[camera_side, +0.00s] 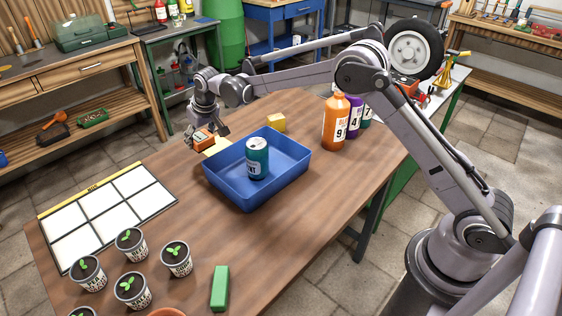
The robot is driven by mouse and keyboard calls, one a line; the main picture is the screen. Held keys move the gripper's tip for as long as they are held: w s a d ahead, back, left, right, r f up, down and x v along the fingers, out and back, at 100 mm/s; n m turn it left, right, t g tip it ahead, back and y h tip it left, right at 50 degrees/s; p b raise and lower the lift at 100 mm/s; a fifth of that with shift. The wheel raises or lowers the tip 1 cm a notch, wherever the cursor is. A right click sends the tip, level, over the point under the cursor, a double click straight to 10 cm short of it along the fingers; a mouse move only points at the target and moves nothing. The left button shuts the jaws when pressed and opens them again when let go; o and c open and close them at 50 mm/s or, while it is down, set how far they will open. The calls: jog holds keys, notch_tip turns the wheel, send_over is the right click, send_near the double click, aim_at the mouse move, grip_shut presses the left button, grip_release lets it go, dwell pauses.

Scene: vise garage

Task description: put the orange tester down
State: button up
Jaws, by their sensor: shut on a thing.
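The orange tester (202,139) is small and boxy. It is between the fingers of my gripper (208,135), at the far left corner of the blue tray. My gripper is shut on it and points down. Part of the tester is hidden by the fingers. A pale yellow flat thing (217,146) lies just under and right of the tester. I cannot tell whether the tester touches it or the table.
The blue tray (228,190) holds a teal can (257,158). A yellow block (276,122) and several bottles (335,122) stand behind and right. A white grid board (108,213), potted seedlings (130,243) and a green block (220,288) occupy the left and front. The table (330,190) is clear at right.

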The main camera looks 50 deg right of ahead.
aim_at(195, 150)
jog(key=a+f, duration=0.1)
jog(key=w+a+f, duration=0.1)
jog(key=a, duration=0.1)
jog(key=shift+w, duration=0.1)
jog(key=shift+f, duration=1.95)
jog(key=shift+f, duration=0.1)
jog(key=o, duration=1.2)
jog(key=shift+c, duration=0.2)
